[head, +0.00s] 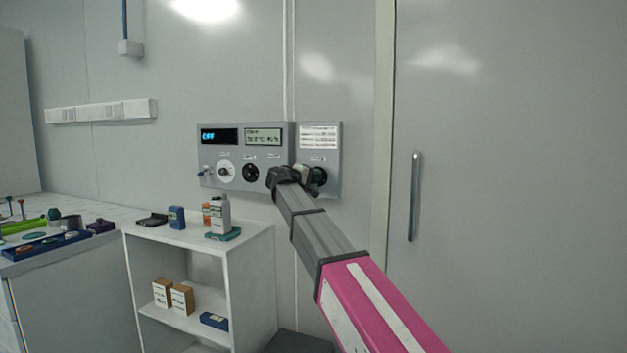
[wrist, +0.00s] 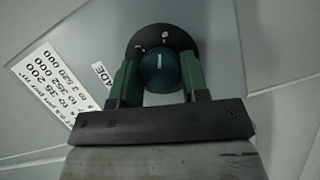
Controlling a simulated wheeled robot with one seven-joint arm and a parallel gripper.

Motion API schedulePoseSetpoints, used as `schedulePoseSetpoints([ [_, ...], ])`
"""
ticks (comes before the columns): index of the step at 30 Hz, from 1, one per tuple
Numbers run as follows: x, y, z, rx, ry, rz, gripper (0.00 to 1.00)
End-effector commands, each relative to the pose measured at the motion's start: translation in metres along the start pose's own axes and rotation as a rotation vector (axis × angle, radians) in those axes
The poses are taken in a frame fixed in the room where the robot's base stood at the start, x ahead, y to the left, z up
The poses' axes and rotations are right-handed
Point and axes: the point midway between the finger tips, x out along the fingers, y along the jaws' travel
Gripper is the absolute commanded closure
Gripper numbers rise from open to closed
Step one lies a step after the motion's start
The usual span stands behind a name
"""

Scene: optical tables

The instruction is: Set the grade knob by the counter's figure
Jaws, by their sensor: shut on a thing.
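The grade knob is a dark green round knob (wrist: 160,70) with a white pointer line, on a black dial plate with small marks. In the wrist view my gripper (wrist: 158,82) has one green finger on each side of the knob and is shut on it. In the head view my gripper (head: 312,178) reaches the right end of the grey wall panel (head: 248,176) and partly covers the knob. The counter display (head: 219,136) at the panel's upper left shows blue characters, too small to read surely. A white label (head: 318,137) with lines of text is above the knob.
A greenish screen (head: 263,137), a white dial (head: 226,171) and a black knob (head: 250,172) are on the panel left of my gripper. A white shelf unit (head: 245,258) with bottles and boxes stands below left. A door with a handle (head: 413,197) is right.

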Motion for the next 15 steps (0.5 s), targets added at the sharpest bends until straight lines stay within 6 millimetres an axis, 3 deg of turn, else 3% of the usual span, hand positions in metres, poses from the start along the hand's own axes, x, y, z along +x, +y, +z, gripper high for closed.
schedulePoseSetpoints([
  [15,-0.0001,-0.0007,0.0011,0.094,-0.001,-0.041,0.82],
])
